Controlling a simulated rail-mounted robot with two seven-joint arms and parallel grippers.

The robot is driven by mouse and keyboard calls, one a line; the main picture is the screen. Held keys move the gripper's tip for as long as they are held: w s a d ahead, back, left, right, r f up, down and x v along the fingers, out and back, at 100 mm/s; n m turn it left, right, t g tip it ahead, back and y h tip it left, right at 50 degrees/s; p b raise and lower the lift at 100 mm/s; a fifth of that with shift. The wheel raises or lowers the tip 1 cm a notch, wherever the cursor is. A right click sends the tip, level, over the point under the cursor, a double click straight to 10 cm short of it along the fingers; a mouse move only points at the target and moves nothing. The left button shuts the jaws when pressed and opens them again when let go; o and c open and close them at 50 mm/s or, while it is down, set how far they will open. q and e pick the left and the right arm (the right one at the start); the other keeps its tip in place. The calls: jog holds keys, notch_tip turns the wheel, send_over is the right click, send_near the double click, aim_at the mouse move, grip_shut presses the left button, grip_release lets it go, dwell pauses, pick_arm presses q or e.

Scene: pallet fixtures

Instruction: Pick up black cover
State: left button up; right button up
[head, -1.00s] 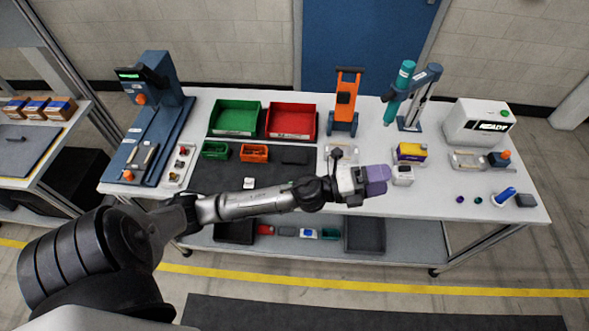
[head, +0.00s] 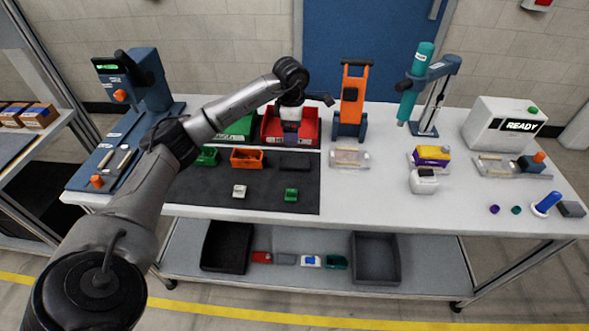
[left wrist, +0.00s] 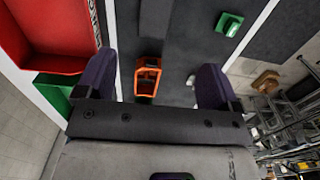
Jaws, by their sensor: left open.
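A small black bin-like item (head: 295,162) lies at the back of the dark mat (head: 262,198), right of an orange bin (head: 247,158). I cannot tell whether it is the black cover or a bin holding it. In the left wrist view a dark shape (left wrist: 154,20) beyond the orange bin (left wrist: 148,78) appears to be the same item. My left gripper (head: 290,138) is above the front of the red bin (head: 305,126), behind and above the black item, pointing down. Its purple fingers (left wrist: 158,88) are apart with nothing between them. My right gripper is not in view.
A small green bin (head: 207,156) stands left of the orange one. A white piece (head: 239,191) and a green piece (head: 291,194) lie on the mat. An orange press (head: 351,100) and a clear fixture (head: 349,157) stand to the right.

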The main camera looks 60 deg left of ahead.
pick_arm(q)
jog(key=b, duration=0.1)
send_over(291, 161)
jog(key=f, duration=0.7)
jog(key=shift+s+d+f, duration=0.1)
jog(key=shift+d+f, duration=0.1)
jog(key=shift+f+b, duration=0.35)
jog(key=shift+f, duration=0.65)
notch_tip(291, 161, down, 4)
jog(key=shift+f+b, duration=0.1)
jog(key=shift+b, duration=0.3)
jog(key=shift+a, duration=0.1)
jog(key=shift+c, duration=0.8)
jog(key=c, duration=0.8)
jog(key=shift+c, duration=0.2)
jog(key=shift+r, duration=0.2)
